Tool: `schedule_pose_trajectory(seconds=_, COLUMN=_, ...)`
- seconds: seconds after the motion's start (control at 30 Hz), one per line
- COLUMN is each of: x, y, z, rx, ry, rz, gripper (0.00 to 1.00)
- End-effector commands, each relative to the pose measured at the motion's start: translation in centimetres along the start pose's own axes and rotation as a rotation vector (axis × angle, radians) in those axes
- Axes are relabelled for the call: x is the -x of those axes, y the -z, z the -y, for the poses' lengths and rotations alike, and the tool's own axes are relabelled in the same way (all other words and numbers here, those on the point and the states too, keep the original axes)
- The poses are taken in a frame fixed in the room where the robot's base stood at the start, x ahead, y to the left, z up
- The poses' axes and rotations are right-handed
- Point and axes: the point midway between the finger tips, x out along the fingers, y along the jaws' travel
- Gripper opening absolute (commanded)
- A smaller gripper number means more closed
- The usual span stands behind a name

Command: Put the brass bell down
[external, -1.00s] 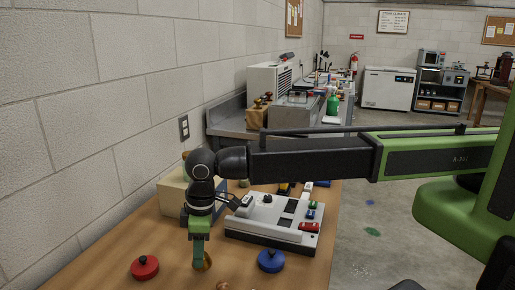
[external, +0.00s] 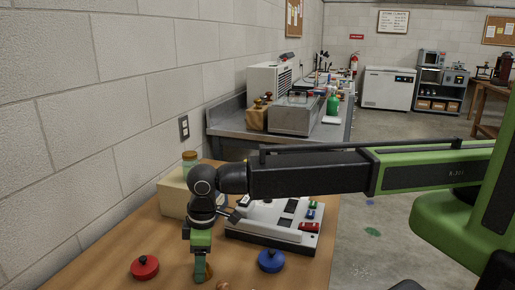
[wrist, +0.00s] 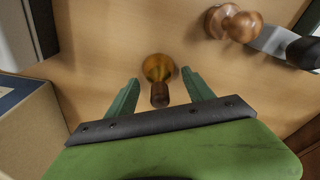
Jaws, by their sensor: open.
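The brass bell (wrist: 157,68) stands on the wooden tabletop, its dark wooden handle pointing toward my gripper in the wrist view. My gripper (wrist: 160,91) is open, with one green finger on each side of the handle and a visible gap to both. In the external view my gripper (external: 201,272) points down at the table's near part. The bell (external: 208,271) is partly hidden behind the fingers there.
A red lidded knob (external: 145,267) lies left of my gripper and a blue one (external: 271,261) right. A grey-white console (external: 262,236) and a cream box (external: 173,196) stand behind. A turned wooden object (wrist: 236,23) is near the bell.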

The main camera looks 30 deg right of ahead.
Motion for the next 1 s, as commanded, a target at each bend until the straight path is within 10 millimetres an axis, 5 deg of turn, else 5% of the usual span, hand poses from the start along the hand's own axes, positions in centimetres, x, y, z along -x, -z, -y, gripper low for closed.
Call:
schedule_pose_trajectory(seconds=0.27, x=2.2, y=0.1, z=0.0, rx=0.0, ry=0.0, rz=0.0, gripper=0.61)
schedule_pose_trajectory(seconds=0.7, x=11.5, y=0.1, z=0.0, rx=0.0, ry=0.0, rz=0.0, gripper=0.61)
schedule_pose_trajectory(seconds=0.9, x=12.5, y=0.1, z=0.0, rx=0.0, ry=0.0, rz=0.0, gripper=0.61)
schedule_pose_trajectory(seconds=1.0, x=12.3, y=0.0, z=0.0, rx=0.0, ry=0.0, rz=0.0, gripper=0.5)
